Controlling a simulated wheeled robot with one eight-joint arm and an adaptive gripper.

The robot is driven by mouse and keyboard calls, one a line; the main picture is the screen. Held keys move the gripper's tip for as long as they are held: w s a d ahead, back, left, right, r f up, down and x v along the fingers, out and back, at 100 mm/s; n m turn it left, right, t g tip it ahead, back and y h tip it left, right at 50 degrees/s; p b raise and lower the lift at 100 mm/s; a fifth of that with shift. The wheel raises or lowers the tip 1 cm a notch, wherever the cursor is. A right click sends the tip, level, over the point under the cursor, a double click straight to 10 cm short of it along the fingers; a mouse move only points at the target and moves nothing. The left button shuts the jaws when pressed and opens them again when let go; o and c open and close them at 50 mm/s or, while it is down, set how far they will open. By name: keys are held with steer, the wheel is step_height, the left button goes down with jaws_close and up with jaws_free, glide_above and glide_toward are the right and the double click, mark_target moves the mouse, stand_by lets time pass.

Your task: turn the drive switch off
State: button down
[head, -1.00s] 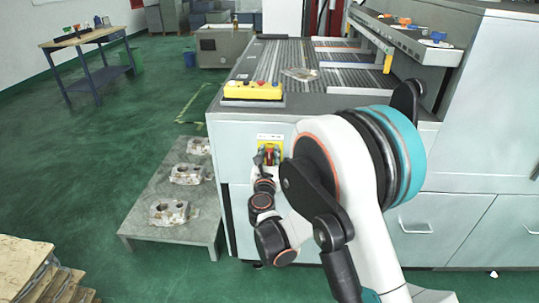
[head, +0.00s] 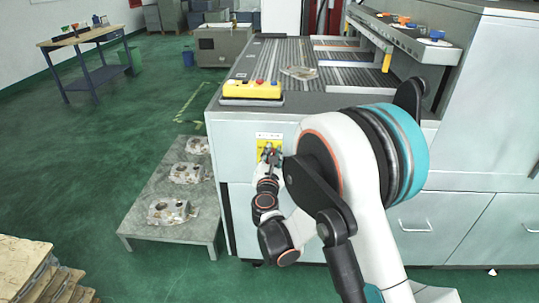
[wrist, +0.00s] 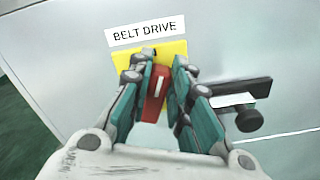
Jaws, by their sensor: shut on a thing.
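The drive switch is a red handle (wrist: 155,95) with a white mark on a yellow plate (wrist: 121,52), under a "BELT DRIVE" label (wrist: 141,31). The plate (head: 263,145) is on the front of the grey machine. My gripper (wrist: 158,74) is shut on the red handle, one finger on each side. The handle stands roughly upright in the wrist view. In the head view my gripper (head: 270,154) covers most of the switch.
A yellow control box (head: 252,89) with buttons sits on the machine's top edge (head: 300,103). A low grey table (head: 145,224) with several castings stands left of the machine. A dark bar (wrist: 235,86) with a round end projects right of the switch. Green floor is open further left.

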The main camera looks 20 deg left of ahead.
steer(key=m, duration=0.4)
steer(key=d+f+m, duration=0.1)
steer(key=m, duration=0.3)
steer(key=f+m, duration=0.1)
steer(key=m, duration=0.2)
steer(key=shift+w+d+f+m, duration=0.1)
steer(key=shift+w+d+m, duration=0.05)
steer(key=shift+d+m, duration=0.25)
stand_by(0.3)
steer(key=c, duration=1.5)
jaws_free()
steer(key=shift+a, duration=0.1)
